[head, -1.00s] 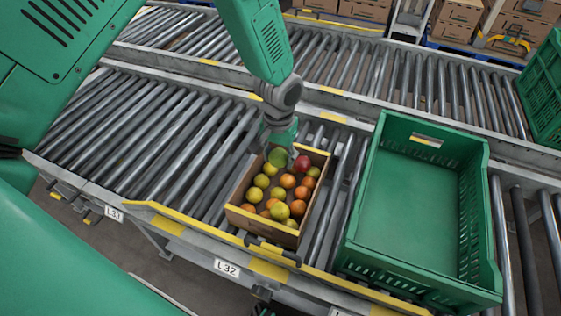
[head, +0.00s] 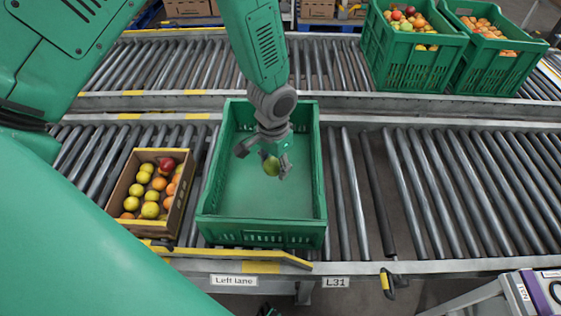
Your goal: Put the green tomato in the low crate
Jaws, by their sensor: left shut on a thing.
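The green tomato (head: 271,166) is between the fingers of my left gripper (head: 268,160). The gripper is shut on it and holds it over the green low crate (head: 311,205). The bare floor of the crate shows around and below the tomato, and I see nothing lying in it. How high the tomato hangs above the floor is hard to tell. My right gripper is not in view.
Two filled green crates (head: 405,66) (head: 490,72) stand on the back conveyor at right. Bare rollers lie right of the low crate.

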